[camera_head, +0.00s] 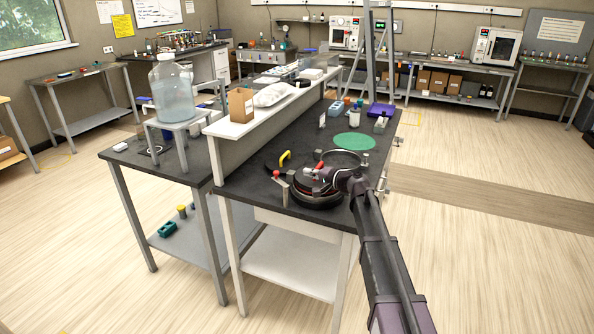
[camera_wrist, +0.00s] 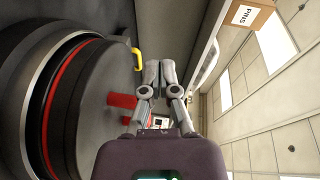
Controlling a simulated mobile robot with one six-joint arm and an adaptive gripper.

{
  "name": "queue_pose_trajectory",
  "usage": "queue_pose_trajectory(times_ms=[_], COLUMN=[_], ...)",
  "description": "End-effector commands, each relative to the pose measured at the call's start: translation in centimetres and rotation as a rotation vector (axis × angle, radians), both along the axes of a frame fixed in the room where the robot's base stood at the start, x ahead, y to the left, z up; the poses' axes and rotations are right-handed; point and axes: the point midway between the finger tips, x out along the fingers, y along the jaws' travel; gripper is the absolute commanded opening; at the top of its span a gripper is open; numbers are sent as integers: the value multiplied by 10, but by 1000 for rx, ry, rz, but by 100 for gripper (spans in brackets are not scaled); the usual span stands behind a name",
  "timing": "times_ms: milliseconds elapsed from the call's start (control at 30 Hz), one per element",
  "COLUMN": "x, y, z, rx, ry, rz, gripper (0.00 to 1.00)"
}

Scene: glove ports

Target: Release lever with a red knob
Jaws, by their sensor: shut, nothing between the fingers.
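A round black port with a metal rim and a red ring (camera_head: 318,190) sits on the dark bench top; it fills the left of the wrist view (camera_wrist: 62,100). A small grey lever with a red knob (camera_head: 276,173) stands at its left edge in the head view. A red cylindrical piece (camera_wrist: 122,101) shows beside the port's face in the wrist view; I cannot tell if it is the same knob. My gripper (camera_head: 308,172) is over the port, to the right of the lever; its fingers are together and empty in the wrist view (camera_wrist: 158,66).
A yellow handle (camera_head: 285,158) stands behind the port and shows in the wrist view (camera_wrist: 137,59). A second metal ring (camera_head: 343,159) and a green disc (camera_head: 354,141) lie farther back. A raised shelf (camera_head: 250,122) with a cardboard box (camera_head: 241,105) runs along the left.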

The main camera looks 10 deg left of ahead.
Motion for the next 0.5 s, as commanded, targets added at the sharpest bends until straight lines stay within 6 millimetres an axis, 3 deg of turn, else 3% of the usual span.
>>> queue_pose_trajectory(times_ms=[200,500], x=[-13,-18], y=[-28,-40], z=[5,6], rx=[0,1], ry=[0,1], rz=[-1,-1], gripper=[0,0])
